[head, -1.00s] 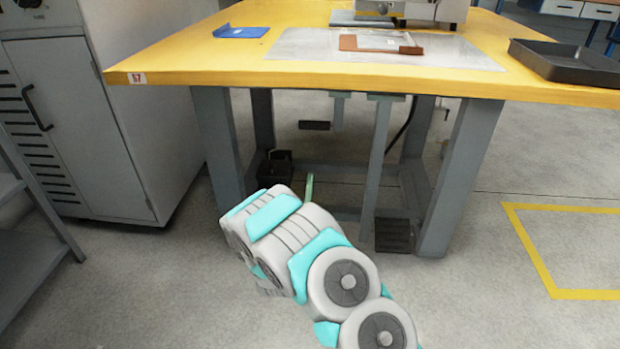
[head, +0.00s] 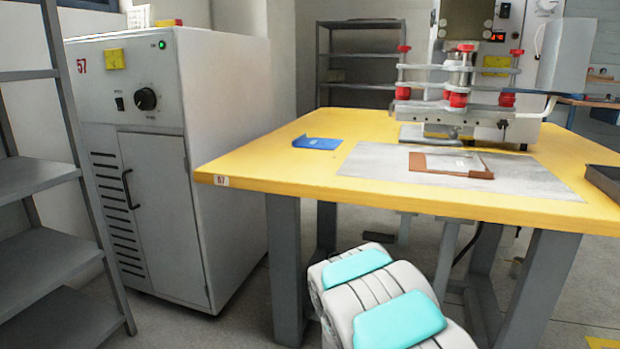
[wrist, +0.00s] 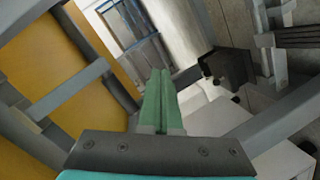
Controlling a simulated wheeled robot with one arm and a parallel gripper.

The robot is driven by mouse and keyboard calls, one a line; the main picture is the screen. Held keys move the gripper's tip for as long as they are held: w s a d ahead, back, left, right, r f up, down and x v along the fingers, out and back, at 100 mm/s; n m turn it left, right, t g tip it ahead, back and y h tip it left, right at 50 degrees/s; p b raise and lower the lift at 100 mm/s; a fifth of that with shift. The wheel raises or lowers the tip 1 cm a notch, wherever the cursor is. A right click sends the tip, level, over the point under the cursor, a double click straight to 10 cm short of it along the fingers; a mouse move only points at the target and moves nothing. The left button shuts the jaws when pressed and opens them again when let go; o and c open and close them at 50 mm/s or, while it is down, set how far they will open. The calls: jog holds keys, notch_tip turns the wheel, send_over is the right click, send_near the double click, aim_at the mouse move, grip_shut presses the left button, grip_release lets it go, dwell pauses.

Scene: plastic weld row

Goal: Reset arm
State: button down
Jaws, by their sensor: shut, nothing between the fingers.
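My gripper (wrist: 160,101) shows in the wrist view, its two green fingers closed together with nothing between them. It points at the space by the table's underside and legs. In the head view my arm shows at the bottom centre, in front of the table, and the gripper itself is out of sight. The yellow table (head: 255,165) stands ahead of the arm.
On the table are a blue sheet (head: 317,143), a grey mat (head: 372,160) with a brown-edged clear piece (head: 451,163), a welding machine (head: 460,90) and a dark tray (head: 602,182). A grey cabinet (head: 165,220) and shelving (head: 45,255) stand left.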

jog(key=s+a+r+m+g+y+p, duration=0.2)
jog(key=s+a+r+g+y, duration=0.15)
jog(key=s, duration=0.65)
jog(key=s+a+r+m+g+y+p, duration=0.25)
jog(key=s+r+g, duration=0.25)
jog(key=s, duration=0.5)
jog(key=s+r+g, duration=0.2)
jog(key=s, duration=0.8)
jog(key=s+d+r+m+g+p, duration=0.1)
jog(key=s+r+g, duration=0.2)
jog(key=s, duration=0.8)
jog(key=s+r+m+g+p, duration=0.1)
jog(key=s+r+g, duration=0.1)
jog(key=s, duration=0.9)
jog(key=shift+s+d+r, duration=0.15)
jog(key=shift+d+r, duration=0.05)
jog(key=shift+r, duration=0.5)
